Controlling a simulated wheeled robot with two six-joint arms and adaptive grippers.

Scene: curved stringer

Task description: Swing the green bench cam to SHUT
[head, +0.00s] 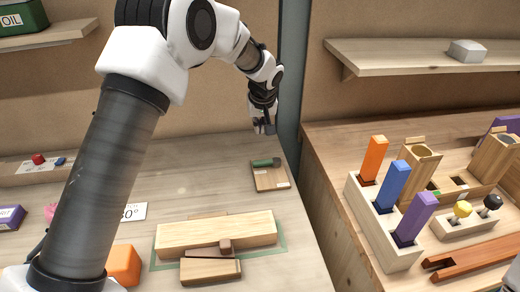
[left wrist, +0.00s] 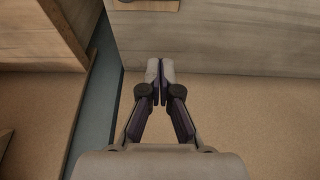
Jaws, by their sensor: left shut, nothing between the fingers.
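The green bench cam (head: 263,163) is a small dark green bar on a wooden block (head: 270,180) near the back right of the left bench. A pale label lies at the block's lower edge, too small to read. My left gripper (head: 265,129) is just behind and above the block in the head view, with its fingers pointing down and apart from the cam. The left wrist view shows its two fingertips (left wrist: 160,72) together with nothing between them. The cam is not seen in that view.
A long wooden block (head: 215,231) lies on the bench front. An orange block (head: 123,264) stands at the left. A blue-grey post (head: 290,75) rises behind the gap between benches. The right bench holds a rack with orange, blue and purple bars (head: 395,194).

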